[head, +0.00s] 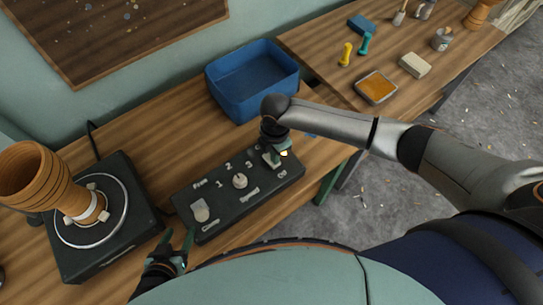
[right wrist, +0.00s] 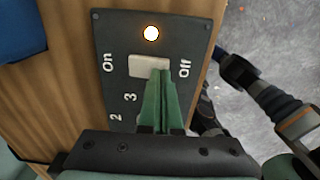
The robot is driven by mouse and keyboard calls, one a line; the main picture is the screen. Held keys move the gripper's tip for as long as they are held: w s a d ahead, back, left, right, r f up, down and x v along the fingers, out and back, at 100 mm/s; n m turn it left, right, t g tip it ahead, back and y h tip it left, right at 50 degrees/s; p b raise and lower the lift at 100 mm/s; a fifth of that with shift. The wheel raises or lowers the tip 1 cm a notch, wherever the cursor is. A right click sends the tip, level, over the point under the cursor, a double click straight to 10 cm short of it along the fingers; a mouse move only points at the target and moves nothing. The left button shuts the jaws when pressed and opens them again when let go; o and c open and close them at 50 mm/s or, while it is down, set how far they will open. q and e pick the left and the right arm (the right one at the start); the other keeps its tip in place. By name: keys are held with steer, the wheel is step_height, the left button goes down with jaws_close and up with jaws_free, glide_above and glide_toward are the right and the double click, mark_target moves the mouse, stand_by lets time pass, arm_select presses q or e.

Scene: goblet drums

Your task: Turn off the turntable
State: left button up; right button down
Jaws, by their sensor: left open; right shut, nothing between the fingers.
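The black control panel (head: 222,205) lies on the wooden bench with Crane, Speed and On/Off controls. Its white power switch (right wrist: 142,66) is between the On and Off labels. A lamp (right wrist: 152,33) beside the switch glows in the right wrist view. My right gripper (right wrist: 158,74) is shut and empty, its green fingertips over the Off side of the switch; contact is unclear. In the head view this gripper (head: 284,146) partly covers the switch. The turntable (head: 137,207) stands left of the panel with a goblet drum (head: 45,183) on it. My left gripper (head: 178,243) is open near the panel's lower left.
A blue bin (head: 252,85) stands behind the panel. A second table at the right holds a tray of orange material (head: 376,88), a pale block (head: 415,65) and small tools.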

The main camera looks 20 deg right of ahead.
arm_select(q)
steer(key=shift+f+b, duration=0.3)
steer(key=shift+f, duration=0.05)
arm_select(e)
steer(key=shift+f, duration=0.5)
arm_select(q)
steer(key=shift+r, duration=0.2)
arm_select(e)
steer(key=shift+r, duration=0.1)
step_height(320, 180, up, 2)
steer(key=p, duration=0.3)
steer(key=shift+r, duration=0.25)
steer(key=shift+r+p, duration=0.6)
steer(key=shift+r, duration=0.6)
arm_select(q)
steer(key=shift+r, duration=1.95)
arm_select(e)
steer(key=shift+r, duration=0.95)
